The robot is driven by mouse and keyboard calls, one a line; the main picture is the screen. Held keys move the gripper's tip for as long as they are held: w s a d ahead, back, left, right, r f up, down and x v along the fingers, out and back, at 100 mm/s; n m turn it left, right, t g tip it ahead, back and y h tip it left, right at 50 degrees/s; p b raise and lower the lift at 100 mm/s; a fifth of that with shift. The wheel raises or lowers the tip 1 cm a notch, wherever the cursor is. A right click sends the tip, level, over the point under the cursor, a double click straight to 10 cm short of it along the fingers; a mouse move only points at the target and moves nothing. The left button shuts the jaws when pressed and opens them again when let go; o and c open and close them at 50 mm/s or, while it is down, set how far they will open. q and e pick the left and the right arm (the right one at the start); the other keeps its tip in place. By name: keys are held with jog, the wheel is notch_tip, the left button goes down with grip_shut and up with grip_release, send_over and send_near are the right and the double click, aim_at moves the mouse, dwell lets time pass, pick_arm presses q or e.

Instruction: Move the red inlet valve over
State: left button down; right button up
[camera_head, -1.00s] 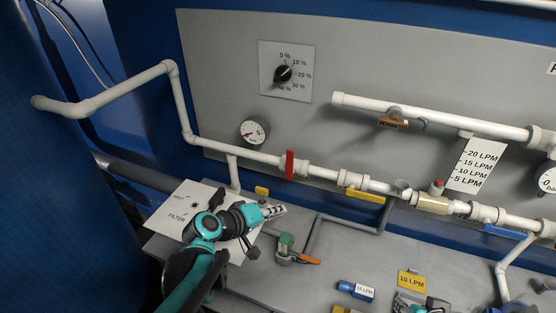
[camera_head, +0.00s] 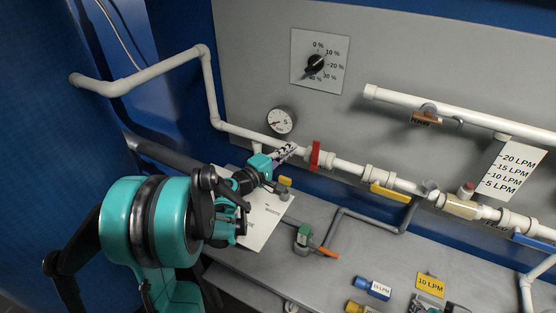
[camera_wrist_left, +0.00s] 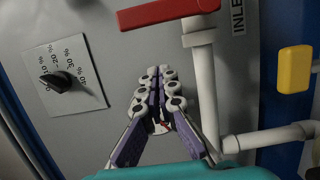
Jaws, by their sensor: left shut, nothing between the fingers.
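The red inlet valve (camera_head: 315,155) is a red handle standing upright across the white pipe in the head view. In the left wrist view its red handle (camera_wrist_left: 165,12) lies along the top edge, with the white pipe below it. My left gripper (camera_head: 285,153) is shut and empty. In the head view it appears just left of the red handle, in front of the pipe. In the left wrist view its fingertips (camera_wrist_left: 160,78) are together below the handle, with a visible gap between. I see no contact with the valve.
A pressure gauge (camera_head: 281,121) and a percent dial (camera_head: 316,63) are on the grey panel to the left. A yellow handle (camera_head: 388,192) sits below the pipe to the right.

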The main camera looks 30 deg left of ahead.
aim_at(315, 156)
pick_arm(q)
jog(key=d, duration=0.4)
jog(key=shift+w+d+b, duration=0.1)
jog(key=shift+w+b, duration=0.25)
jog(key=shift+d, duration=0.1)
jog(key=shift+d+r+m, duration=0.15)
jog(key=shift+m, duration=0.25)
